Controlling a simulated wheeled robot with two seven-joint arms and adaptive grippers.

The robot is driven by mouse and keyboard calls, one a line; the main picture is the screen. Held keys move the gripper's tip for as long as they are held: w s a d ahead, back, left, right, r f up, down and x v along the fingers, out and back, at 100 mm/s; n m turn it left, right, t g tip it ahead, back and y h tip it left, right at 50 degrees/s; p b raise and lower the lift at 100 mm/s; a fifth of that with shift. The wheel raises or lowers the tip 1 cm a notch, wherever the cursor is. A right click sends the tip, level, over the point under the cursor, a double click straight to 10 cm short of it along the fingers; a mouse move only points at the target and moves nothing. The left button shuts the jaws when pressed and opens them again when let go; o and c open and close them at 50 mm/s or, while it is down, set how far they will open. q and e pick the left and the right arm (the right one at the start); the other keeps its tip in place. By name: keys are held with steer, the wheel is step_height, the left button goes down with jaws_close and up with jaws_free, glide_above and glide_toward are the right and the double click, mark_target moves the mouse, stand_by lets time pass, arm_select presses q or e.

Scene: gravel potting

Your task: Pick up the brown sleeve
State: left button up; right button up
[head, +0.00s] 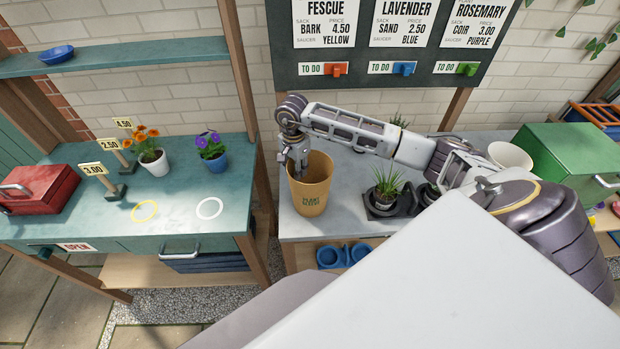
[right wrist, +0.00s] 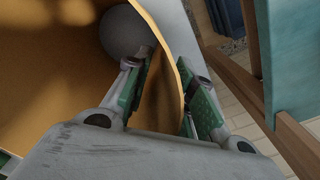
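The brown sleeve (head: 313,190), a tan tapered cup with dark lettering, stands upright on the grey table near its left end. My right gripper (head: 297,167) points down at the sleeve's left rim. In the right wrist view, the sleeve wall (right wrist: 173,62) passes between the fingers of my right gripper (right wrist: 168,55). One finger is inside the sleeve and the other outside. The fingers are apart, with a visible gap between the inner finger and the wall. A round grey patch shows at the sleeve's bottom. My left gripper is not in view.
A grassy plant (head: 386,184) sits in a dark tray right of the sleeve. A white pot (head: 510,156) and a green box (head: 570,152) stand farther right. The green counter (head: 185,205) is left, past a wooden post (head: 243,80). My right arm spans above the table.

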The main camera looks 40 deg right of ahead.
jaws_close()
steer(key=shift+r, duration=0.1)
steer(key=shift+w+r, duration=0.1)
steer(key=shift+r, duration=0.75)
step_height(320, 180, up, 8)
steer(key=b, duration=0.1)
steer(key=shift+b, duration=0.4)
steer(key=shift+r, duration=0.2)
